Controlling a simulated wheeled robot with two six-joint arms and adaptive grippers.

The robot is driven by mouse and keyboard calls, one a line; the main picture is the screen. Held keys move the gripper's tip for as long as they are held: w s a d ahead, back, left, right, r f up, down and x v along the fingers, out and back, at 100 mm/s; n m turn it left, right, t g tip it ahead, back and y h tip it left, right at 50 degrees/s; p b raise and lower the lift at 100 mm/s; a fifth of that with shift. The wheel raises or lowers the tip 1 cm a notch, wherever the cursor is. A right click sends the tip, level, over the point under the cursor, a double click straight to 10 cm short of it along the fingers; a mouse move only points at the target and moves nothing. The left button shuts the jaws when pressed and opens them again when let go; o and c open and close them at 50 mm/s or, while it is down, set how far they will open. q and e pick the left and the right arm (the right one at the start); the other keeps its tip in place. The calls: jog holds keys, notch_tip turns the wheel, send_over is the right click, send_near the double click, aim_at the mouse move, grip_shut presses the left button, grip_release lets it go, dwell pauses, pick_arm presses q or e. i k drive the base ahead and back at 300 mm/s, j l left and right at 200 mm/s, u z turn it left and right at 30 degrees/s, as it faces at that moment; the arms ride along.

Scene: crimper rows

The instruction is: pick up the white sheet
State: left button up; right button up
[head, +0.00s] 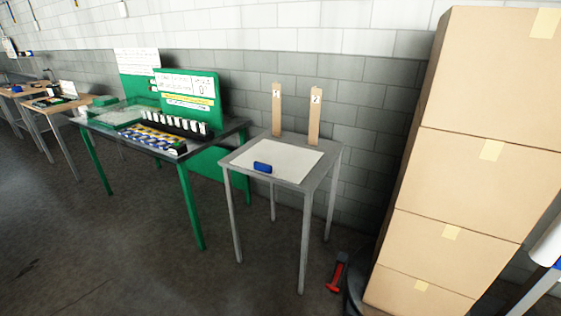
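A white sheet (289,158) lies flat on top of a small grey table (318,172) in the middle of the head view. A small blue block (262,167) rests at the sheet's front left edge and covers a little of it. Two upright wooden posts with numbered labels, a left one (277,108) and a right one (315,115), stand at the table's back edge. Neither of my grippers shows in this view.
A green table (185,190) with a green board (205,85) and rows of parts stands to the left. Stacked cardboard boxes (470,175) rise on the right. A red tool (337,272) is on the floor by the boxes. The floor in front is clear.

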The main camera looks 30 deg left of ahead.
aim_at(286, 162)
jog(key=i+j+u, duration=0.15)
jog(key=u, duration=0.7)
jog(key=i+j+u, duration=0.25)
jog(key=i+u, duration=0.15)
jog(key=i, duration=0.5)
jog(key=i+u, duration=0.4)
jog(key=i, duration=0.5)
